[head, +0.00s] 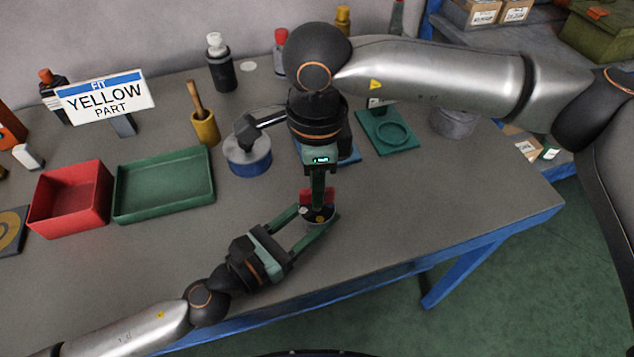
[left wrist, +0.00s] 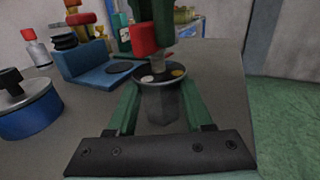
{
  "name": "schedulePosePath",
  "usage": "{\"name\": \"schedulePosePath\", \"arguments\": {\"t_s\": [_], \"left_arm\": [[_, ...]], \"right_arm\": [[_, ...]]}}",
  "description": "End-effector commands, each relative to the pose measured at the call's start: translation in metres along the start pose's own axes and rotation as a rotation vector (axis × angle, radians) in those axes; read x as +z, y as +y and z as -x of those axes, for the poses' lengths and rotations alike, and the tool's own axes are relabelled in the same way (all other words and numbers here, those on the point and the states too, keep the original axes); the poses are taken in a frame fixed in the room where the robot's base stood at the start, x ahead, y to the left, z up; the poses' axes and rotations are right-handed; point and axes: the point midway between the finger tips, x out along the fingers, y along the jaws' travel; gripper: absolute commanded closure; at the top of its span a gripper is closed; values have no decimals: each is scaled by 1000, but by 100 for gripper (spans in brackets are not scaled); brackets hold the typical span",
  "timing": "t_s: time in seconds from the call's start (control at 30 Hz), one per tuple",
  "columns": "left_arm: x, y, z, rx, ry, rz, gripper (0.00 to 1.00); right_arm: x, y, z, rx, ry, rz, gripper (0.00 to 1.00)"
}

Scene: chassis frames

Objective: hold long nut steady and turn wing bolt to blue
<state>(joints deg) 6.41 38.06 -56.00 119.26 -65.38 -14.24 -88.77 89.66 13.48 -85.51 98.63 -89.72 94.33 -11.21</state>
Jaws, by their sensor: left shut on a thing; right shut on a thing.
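The long nut (left wrist: 160,106) is a dark grey hexagonal post, upright between the two green fingers of my left gripper (head: 318,217), which is shut on it. A dark disc (left wrist: 160,76) with a white dot and a yellow dot sits at its top. The red wing bolt (left wrist: 144,38) stands above the disc; in the head view its red wings (head: 332,196) show beside the fingers of my right gripper (head: 318,192). My right gripper points down from above and is shut on the wing bolt. I see no blue mark on the disc; part of it is hidden.
A blue-sided round container (head: 247,160) stands left of my right gripper. A red bin (head: 70,198) and a green tray (head: 163,186) lie farther left, below a "FIT YELLOW PART" sign (head: 105,97). A green plate with a ring (head: 388,133) is behind right. The table's right front is clear.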

Motion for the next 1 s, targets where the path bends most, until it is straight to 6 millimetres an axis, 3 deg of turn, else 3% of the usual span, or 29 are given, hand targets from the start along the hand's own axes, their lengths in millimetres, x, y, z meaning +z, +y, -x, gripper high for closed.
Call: {"name": "schedulePosePath", "arguments": {"t_s": [0.33,0.83,0.87,1.0], "left_arm": [[1,-2,0,-5,-3,0,100],[1,-2,0,-5,-4,0,100],[1,-2,0,-5,-4,0,100],[1,-2,0,-4,-3,0,100]], "right_arm": [[-2,1,-5,7,7,125,100],[-2,1,-5,8,6,142,100],[-2,1,-5,8,6,142,84],[-1,1,-4,6,5,142,68]]}}
